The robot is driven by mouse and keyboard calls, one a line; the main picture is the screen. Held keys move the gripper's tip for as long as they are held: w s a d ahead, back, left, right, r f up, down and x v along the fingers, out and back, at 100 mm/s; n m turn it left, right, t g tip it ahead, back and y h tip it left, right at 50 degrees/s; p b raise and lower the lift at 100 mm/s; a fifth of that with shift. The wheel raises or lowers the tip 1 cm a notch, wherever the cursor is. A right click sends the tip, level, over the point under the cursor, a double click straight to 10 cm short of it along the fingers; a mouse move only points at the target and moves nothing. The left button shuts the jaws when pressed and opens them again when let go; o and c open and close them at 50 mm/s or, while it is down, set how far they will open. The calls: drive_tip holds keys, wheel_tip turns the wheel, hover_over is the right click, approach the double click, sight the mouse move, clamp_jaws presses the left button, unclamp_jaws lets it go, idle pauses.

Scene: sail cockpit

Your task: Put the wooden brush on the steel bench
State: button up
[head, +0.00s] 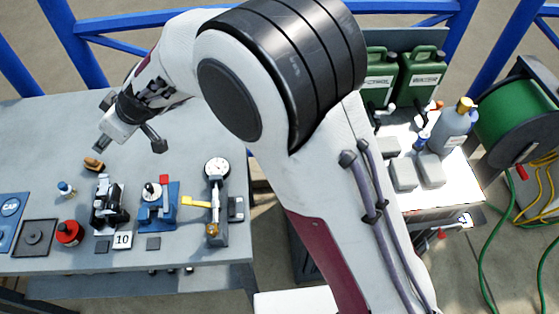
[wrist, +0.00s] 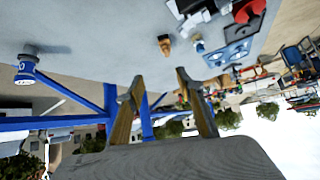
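A small brown wooden piece with a dark part, which looks like the wooden brush (head: 93,163), lies on the grey steel bench (head: 200,118), left of the middle. In the wrist view the brush (wrist: 165,44) shows small and orange-brown on the bench (wrist: 110,30), beyond the fingertips. My gripper (head: 130,143) hangs above the bench, up and right of the brush in the head view. In the wrist view my gripper (wrist: 160,77) has its two fingers well apart, with nothing seen between them.
Bench items near the brush include a small blue-capped bottle (head: 66,188), a red can (head: 69,233), a black device (head: 108,205), a blue fixture (head: 158,208) and a dial gauge stand (head: 217,195). A blue railing (head: 130,22) runs behind. The bench's far middle is clear.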

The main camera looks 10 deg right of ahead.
drive_tip(key=s+d+r+m+h, duration=0.15)
drive_tip(key=d+r, duration=0.25)
drive_tip(key=d, duration=0.4)
drive_tip(key=s+d+r+m+t, duration=0.15)
drive_tip(key=d+r, duration=0.25)
drive_tip(key=d, duration=0.4)
drive_tip(key=s+d+r+m, duration=0.15)
drive_tip(key=d+r, duration=0.25)
drive_tip(key=d, duration=0.4)
drive_tip(key=s+d+f+m+h, duration=0.1)
drive_tip(key=s+d+m+h, duration=0.2)
drive_tip(key=s+d, duration=0.6)
drive_tip(key=s+d+m+h, duration=0.3)
drive_tip(key=s+d, duration=0.7)
drive_tip(key=d, duration=0.7)
drive_tip(key=shift+s+f+m+h, duration=0.15)
drive_tip(key=shift+f+m+h, duration=0.2)
drive_tip(key=shift+m, duration=0.8)
drive_tip(key=shift+t, duration=0.25)
drive_tip(key=c, duration=0.6)
drive_tip(key=shift+a, duration=0.1)
